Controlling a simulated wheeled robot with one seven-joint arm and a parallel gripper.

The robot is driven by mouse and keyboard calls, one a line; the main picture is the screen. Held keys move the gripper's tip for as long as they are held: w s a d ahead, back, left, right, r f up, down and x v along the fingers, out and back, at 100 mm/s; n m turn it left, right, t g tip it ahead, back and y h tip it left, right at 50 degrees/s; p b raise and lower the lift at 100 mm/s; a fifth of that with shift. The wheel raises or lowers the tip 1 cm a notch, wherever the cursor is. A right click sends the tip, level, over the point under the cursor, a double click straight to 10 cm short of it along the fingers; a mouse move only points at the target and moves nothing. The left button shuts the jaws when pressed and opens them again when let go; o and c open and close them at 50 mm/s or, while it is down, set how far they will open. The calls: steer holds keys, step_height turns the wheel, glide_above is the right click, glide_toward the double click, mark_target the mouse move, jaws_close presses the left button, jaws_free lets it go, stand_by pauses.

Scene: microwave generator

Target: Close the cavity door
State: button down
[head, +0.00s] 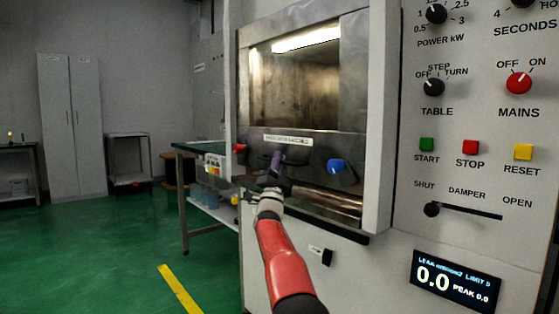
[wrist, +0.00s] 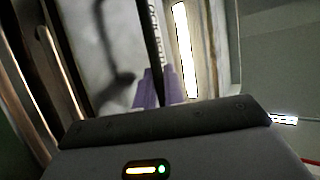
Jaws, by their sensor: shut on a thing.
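The cavity door appears to be the metal panel (head: 310,154) with a white label strip (head: 288,139), across the lower part of the framed opening in the head view. Above it the brownish metal cavity (head: 290,88) shows. My gripper (head: 278,160) is at the panel's front, just under the label, with purple fingers. In the wrist view the fingers (wrist: 155,88) close around a dark bar (wrist: 152,45) that seems to be the door's handle. The fingers hide much of the grip. A red knob (head: 240,148) and a blue knob (head: 336,166) sit either side of my gripper.
The control panel with a red mains knob (head: 518,83) and a damper lever (head: 432,209) stands to the right. A small dark switch (head: 327,257) is below the opening.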

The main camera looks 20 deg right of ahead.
steer(key=c, duration=1.8)
jaws_free()
steer(key=shift+f, duration=0.1)
steer(key=shift+b+v, duration=1.65)
steer(key=shift+v, duration=2.2)
